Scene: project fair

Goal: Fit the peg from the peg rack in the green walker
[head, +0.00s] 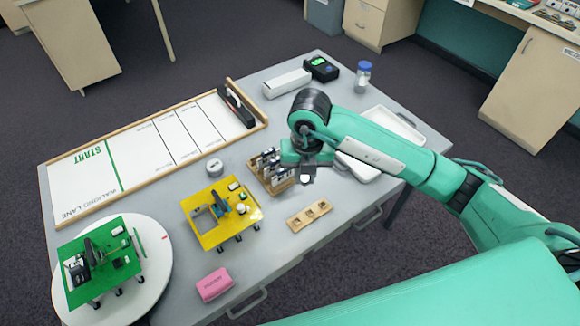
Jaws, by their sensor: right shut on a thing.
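The green walker (85,294) stands at the lower left on a white round plate (155,272). It carries a dark upright part, a black-and-white block and small parts on its green deck. My right gripper (306,177) is above the table behind this block, beside a wooden rack of upright dark and silver pieces (268,176). It is shut on a small pale thing, mostly hidden by the gripper. My left gripper is not in view.
A yellow walker (207,236) stands mid-table, with a round grey tin (215,167) behind it. A pink block (214,285) lies at the front edge. A walking lane board (140,181) fills the back left. White trays (393,126) lie under my right arm.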

